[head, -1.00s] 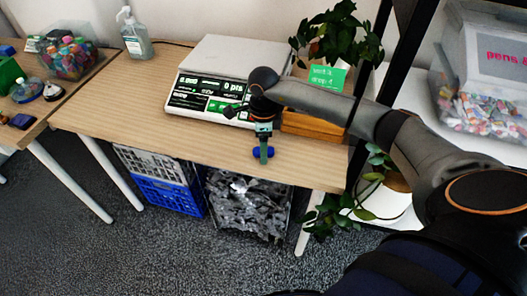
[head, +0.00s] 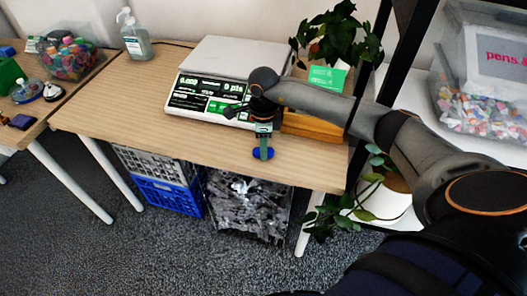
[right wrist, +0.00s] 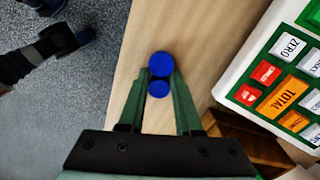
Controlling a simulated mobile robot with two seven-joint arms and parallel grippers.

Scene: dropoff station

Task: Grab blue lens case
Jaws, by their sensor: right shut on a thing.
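The blue lens case (head: 263,154) is near the front edge of the wooden table, in front of the scale. In the right wrist view its two round blue lids (right wrist: 160,65) show at the fingertips. My right gripper (head: 263,146) points down at it, with its green fingers (right wrist: 160,88) on either side of the case and shut on it. Whether the case touches the table is hard to tell. My left gripper is not in view.
A scale (head: 225,82) stands behind the gripper, with a wooden box (head: 312,127) and a plant (head: 338,35) to its right. A sanitizer bottle (head: 134,33) stands at the back left. The table's left half (head: 120,95) is clear. Crates (head: 168,195) are below.

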